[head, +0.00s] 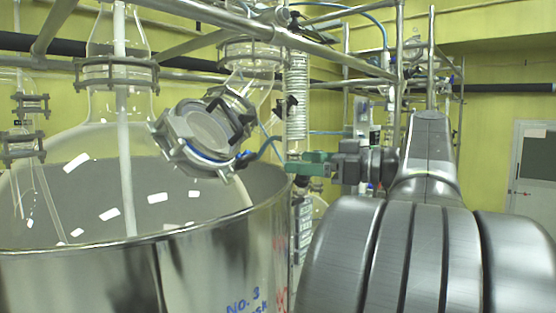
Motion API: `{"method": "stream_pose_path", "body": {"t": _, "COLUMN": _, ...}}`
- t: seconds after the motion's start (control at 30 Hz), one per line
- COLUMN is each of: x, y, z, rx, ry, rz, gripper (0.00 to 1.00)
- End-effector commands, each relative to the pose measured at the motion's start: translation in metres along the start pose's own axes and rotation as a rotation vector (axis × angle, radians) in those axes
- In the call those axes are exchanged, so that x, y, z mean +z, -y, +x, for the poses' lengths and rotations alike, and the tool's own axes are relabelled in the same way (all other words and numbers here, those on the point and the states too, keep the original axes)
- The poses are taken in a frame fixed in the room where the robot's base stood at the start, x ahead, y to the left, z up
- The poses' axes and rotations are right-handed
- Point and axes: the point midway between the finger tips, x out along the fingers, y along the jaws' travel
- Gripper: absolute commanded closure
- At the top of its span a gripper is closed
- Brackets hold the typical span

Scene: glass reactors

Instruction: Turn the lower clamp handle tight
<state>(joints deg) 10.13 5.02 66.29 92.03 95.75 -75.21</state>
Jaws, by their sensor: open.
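A tilted round glass port with a grey metal clamp ring (190,145) sits on the shoulder of the large glass reactor, left of centre. A small dark handle-like part (243,158) shows at the lower right of this ring, close to a blue tube. A black handle (286,105) stands higher up, to the right of the port. I cannot tell for sure which of these is the lower clamp handle. My gripper (293,164), with green fingers, points left toward the port. It is open, apart from the dark part and right of it, and no object shows between its fingers.
A shiny steel vessel (150,270) surrounds the reactor below and left of my gripper. Metal scaffold pipes (330,50) cross above. A ribbed glass column (297,95) stands just behind my gripper. A door (533,165) is at the far right.

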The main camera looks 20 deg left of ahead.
Motion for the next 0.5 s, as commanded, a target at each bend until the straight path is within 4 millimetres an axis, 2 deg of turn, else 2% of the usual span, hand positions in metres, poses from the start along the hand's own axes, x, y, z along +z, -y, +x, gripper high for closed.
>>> {"method": "stream_pose_path", "body": {"t": 0.5, "x": -0.001, "y": 0.001, "z": 0.082, "rx": -0.004, "ry": 0.001, "rz": 0.003, "gripper": 0.18}}
